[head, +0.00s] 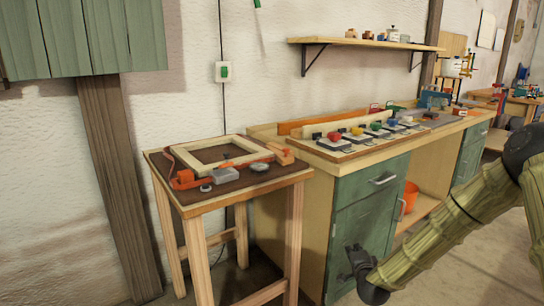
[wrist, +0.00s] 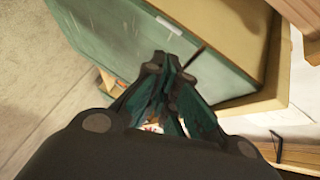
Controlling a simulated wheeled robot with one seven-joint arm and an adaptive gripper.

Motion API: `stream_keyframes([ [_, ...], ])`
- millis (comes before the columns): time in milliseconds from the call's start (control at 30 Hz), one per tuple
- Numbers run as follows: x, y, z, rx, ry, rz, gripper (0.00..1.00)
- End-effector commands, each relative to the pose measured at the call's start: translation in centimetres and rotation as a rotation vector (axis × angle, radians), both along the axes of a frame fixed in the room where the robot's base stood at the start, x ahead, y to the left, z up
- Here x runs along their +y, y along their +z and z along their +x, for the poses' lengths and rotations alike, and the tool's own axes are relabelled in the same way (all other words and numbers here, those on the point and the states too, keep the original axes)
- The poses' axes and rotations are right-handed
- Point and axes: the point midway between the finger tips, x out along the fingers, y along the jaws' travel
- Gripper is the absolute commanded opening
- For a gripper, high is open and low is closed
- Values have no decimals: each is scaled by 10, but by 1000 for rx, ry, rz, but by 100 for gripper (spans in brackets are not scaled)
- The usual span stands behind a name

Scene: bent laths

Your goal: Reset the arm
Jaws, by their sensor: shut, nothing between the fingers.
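My gripper (head: 353,255) hangs low in front of the green cabinet door (head: 362,215) in the head view. My arm, in a greenish ribbed covering, comes down to it from the right. In the wrist view my gripper (wrist: 168,62) has its dark fingers drawn together with nothing between them. The green door (wrist: 110,30) fills the upper left beyond the fingers there. I cannot tell how far the fingertips are from the door.
A small wooden table (head: 185,205) bears a wooden frame (head: 222,153) with an orange strap clamp. The workbench (head: 345,150) carries several small coloured-topped items. An orange bucket (head: 408,197) stands on the bench's lower shelf. Open floor (head: 455,275) lies at the lower right.

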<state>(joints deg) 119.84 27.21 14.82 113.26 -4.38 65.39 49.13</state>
Motion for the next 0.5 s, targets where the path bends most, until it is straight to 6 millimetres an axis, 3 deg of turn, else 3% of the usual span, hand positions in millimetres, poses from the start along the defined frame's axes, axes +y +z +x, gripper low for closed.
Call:
stream_keyframes([
  [33,12,-24,-16,58,36,-40,0],
  [200,42,-96,-77,245,163,-181,0],
  [367,63,-155,-145,416,298,-310,0],
  [500,76,-199,-212,563,429,-418,0],
])
